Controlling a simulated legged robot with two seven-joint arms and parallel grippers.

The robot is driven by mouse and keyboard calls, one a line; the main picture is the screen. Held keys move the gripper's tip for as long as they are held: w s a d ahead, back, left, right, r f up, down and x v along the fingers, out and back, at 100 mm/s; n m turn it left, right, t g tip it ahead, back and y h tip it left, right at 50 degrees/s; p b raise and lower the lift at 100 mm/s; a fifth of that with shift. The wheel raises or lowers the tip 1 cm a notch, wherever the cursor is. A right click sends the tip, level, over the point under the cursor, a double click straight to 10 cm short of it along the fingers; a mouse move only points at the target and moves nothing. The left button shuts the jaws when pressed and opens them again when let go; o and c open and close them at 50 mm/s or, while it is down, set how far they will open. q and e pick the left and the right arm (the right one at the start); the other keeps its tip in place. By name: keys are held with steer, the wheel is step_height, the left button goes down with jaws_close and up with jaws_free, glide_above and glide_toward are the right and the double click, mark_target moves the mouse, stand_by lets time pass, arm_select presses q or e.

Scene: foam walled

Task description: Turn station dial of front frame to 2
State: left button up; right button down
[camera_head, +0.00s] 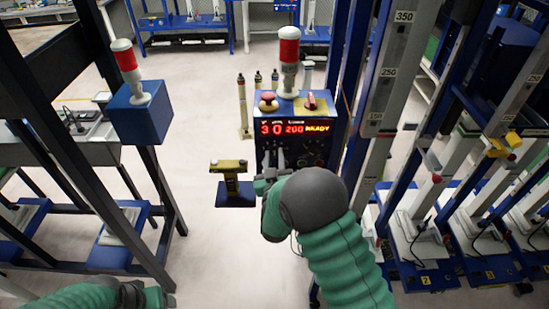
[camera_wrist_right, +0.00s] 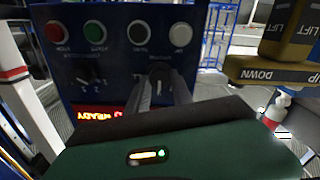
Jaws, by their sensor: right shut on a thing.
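The front frame's blue control box (camera_head: 330,160) carries a lit red display (camera_head: 295,128) that reads about "30 200 READY". My right gripper (camera_head: 277,160) is at the left of the box's lower panel. In the right wrist view, where the panel appears upside down, my right gripper (camera_wrist_right: 160,92) is shut on a dark round knob (camera_wrist_right: 160,74). Its label is too small to read surely. A second dial (camera_wrist_right: 91,75) with numbers around it sits beside it, untouched.
A red stack light (camera_head: 289,50), a red mushroom button (camera_head: 268,101) and a red switch (camera_head: 310,101) top the box. Several coloured push buttons, one green (camera_wrist_right: 95,31), share the panel. A yellow lever block (camera_head: 229,168) stands close left. Steel frame posts rise close right.

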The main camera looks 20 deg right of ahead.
steer(key=n, duration=0.4)
steer(key=shift+a+f+n, duration=0.1)
steer(key=shift+a+n, duration=0.05)
steer(key=shift+n, duration=0.15)
steer(key=shift+f+n+p, duration=0.1)
steer(key=shift+n+p, duration=0.35)
steer(key=shift+n, duration=1.05)
steer(key=c, duration=1.1)
jaws_free()
steer(key=shift+w, duration=0.1)
